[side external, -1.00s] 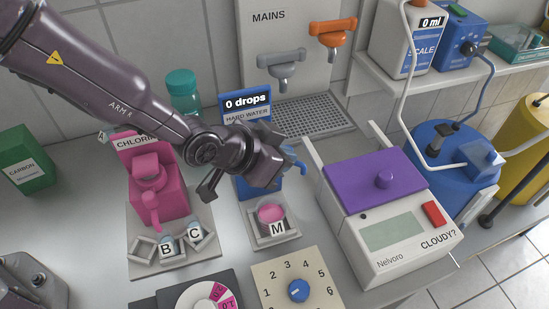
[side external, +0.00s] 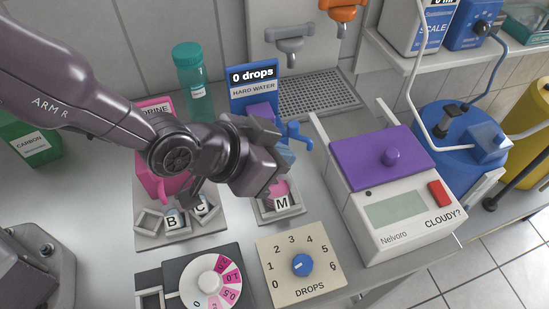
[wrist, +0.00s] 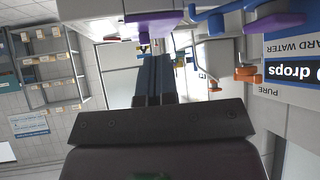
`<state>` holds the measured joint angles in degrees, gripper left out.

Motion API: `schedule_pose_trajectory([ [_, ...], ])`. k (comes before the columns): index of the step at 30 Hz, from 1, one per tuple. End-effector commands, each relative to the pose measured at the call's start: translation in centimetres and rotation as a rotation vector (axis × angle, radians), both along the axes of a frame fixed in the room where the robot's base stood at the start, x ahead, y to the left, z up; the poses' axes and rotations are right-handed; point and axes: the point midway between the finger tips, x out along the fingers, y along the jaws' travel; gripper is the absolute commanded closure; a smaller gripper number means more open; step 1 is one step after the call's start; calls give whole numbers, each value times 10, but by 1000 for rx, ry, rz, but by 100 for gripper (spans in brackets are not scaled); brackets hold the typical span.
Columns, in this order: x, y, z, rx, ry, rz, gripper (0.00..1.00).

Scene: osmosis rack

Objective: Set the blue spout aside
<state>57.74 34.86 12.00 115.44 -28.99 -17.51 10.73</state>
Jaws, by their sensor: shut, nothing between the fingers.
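The blue spout (side external: 296,134) sticks out to the right at the front of the blue hard water stand (side external: 253,90), just beyond my gripper. Part of it is hidden behind the gripper. In the wrist view, a blue spout-like part (wrist: 222,16) shows at the top edge, right of my fingers. My gripper (side external: 286,154) is in front of the stand, above the tray marked M (side external: 293,210). Its fingers (wrist: 154,78) are together and empty in the wrist view. Whether they touch the spout is unclear.
A pink chlorine unit (side external: 155,104) and cups marked B and C (side external: 201,209) stand left. The purple-lidded cloudy meter (side external: 385,160) stands close on the right. A drops dial (side external: 302,265) lies in front. The mains taps (side external: 290,46) are behind.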

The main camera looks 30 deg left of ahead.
Motion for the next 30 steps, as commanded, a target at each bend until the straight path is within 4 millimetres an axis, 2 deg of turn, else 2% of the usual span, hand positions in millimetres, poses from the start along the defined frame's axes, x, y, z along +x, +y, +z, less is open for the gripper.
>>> schedule_pose_trajectory([
  [3,-20,-8,18,-2,-2,-6,100],
  [9,-29,-11,29,-4,0,1,100],
  [30,-35,-13,34,1,1,1,100],
])
